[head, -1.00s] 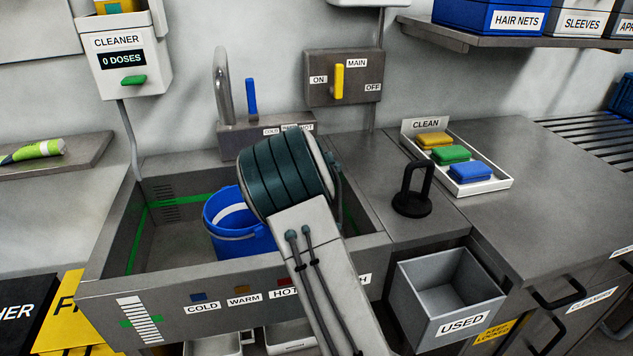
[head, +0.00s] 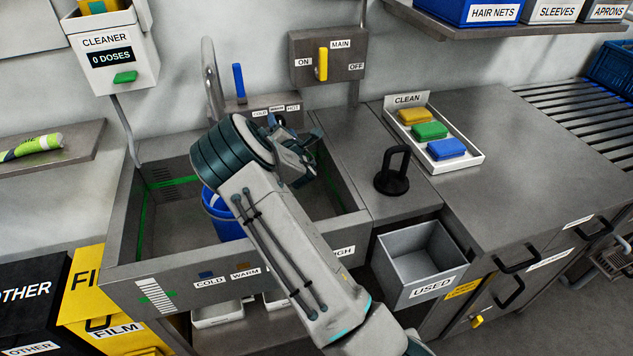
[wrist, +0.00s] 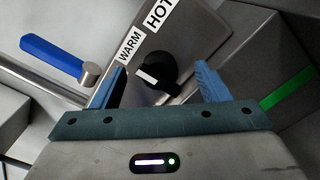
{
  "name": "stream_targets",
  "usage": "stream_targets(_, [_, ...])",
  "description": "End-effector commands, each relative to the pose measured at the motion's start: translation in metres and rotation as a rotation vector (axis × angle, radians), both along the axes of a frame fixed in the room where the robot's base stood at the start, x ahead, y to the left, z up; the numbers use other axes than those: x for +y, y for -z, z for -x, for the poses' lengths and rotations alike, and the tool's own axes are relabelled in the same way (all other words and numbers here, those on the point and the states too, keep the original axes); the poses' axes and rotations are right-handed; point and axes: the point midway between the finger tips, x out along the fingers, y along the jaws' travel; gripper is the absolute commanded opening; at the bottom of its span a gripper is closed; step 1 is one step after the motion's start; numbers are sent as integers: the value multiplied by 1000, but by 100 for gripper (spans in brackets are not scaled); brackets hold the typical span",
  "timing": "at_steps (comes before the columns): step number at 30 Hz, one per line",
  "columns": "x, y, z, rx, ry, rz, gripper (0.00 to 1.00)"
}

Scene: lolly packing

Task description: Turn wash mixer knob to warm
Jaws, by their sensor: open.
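The wash mixer knob (wrist: 158,72) is black with a white pointer mark and sits on the grey mixer panel in the wrist view. A WARM label (wrist: 131,45) and a HOT label (wrist: 159,15) are beside it. The pointer lies towards the lower left; I cannot tell which label it is set to. My gripper (wrist: 161,70) is open, with one blue finger on each side of the knob in the picture; contact is not clear. In the head view my gripper (head: 294,128) is at the panel behind the sink, and my wrist partly hides that area.
A blue lever (head: 239,80) stands left of the panel labels; it also shows in the wrist view (wrist: 50,57). The main switch box (head: 300,72) is above right. A blue bucket (head: 216,208) is in the sink (head: 125,245). A black handled object (head: 392,180) stands right.

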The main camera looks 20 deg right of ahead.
Motion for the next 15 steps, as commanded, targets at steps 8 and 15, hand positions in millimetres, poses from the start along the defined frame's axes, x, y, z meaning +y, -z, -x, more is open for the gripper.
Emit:
stream_targets(8, [1,-4,2,2,-1,171,69])
stream_targets(15, [0,1,47,-1,1,161,69])
